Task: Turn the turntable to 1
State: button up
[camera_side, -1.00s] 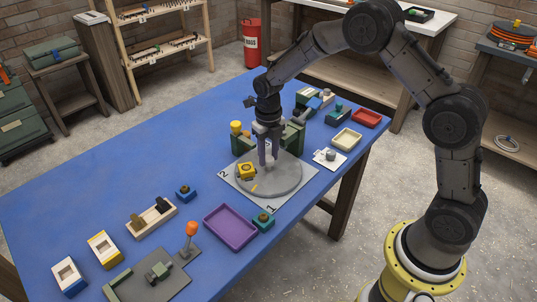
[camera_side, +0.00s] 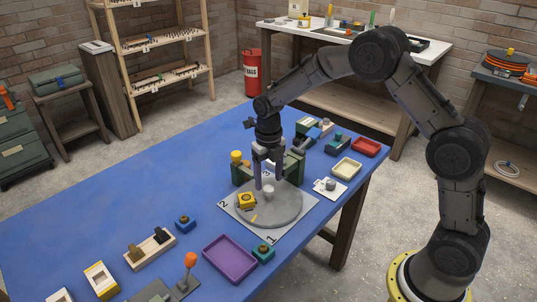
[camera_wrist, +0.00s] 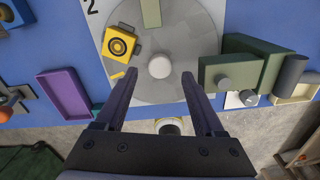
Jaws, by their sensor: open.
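The turntable is a round grey disc (camera_side: 283,210) on a pale square plate with numbers at its corners; 1 (camera_side: 269,240) is at the front and 2 (camera_side: 222,204) at the left. A yellow mark (camera_side: 253,217) at the disc's rim lies between 2 and 1. A yellow block (camera_side: 246,200) sits on the disc near it; it also shows in the wrist view (camera_wrist: 120,43). A pale round knob (camera_wrist: 159,66) stands at the disc's centre. My gripper (camera_side: 269,183) is open above the knob. In the wrist view its fingers (camera_wrist: 159,78) show on both sides, apart from the knob.
Dark green blocks (camera_side: 294,165) stand close behind the disc. A purple tray (camera_side: 230,258) and a teal block (camera_side: 263,253) lie in front. A white plate with a grey knob (camera_side: 330,187) is at the right.

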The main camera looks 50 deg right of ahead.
aim_at(268, 188)
notch_tip(268, 188, up, 11)
dwell(0.3)
notch_tip(268, 188, down, 14)
jog(key=m, duration=2.1)
jog(key=shift+m, duration=0.3)
grip_shut()
dwell(0.9)
